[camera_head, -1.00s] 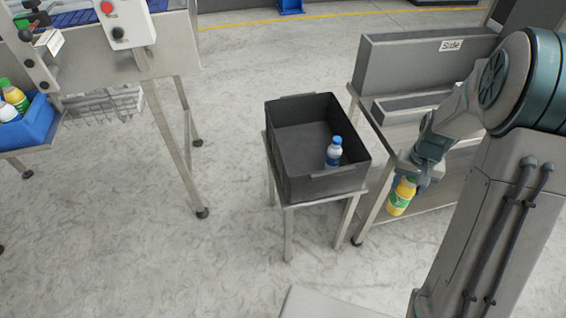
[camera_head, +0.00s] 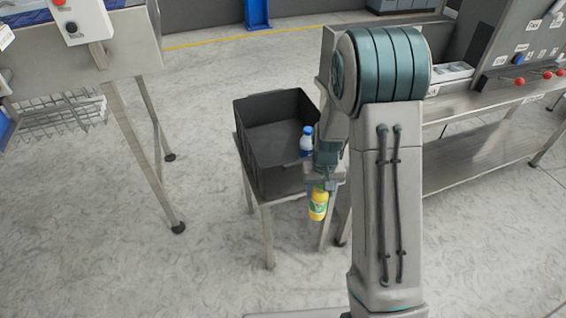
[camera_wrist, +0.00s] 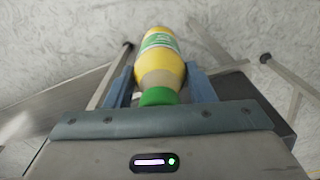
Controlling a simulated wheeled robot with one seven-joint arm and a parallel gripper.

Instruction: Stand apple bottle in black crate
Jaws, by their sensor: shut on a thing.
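The apple bottle (camera_head: 318,206) is yellow with a green label and, in the wrist view (camera_wrist: 158,72), a green cap. My gripper (camera_head: 320,184) is shut on it near the cap end. The bottle hangs with its base downward, in front of the black crate's near right corner and apart from its walls as far as I can see. The black crate (camera_head: 262,160) stands on a small metal stand. A blue-capped bottle (camera_head: 306,142) stands inside the crate at its right side. My arm hides the crate's right near corner.
The crate's left and middle floor is clear. A metal bench (camera_head: 480,160) runs to the right behind my arm. A machine table (camera_head: 110,60) with a wire basket (camera_head: 62,118) stands at the left. Open floor lies in front of the crate stand.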

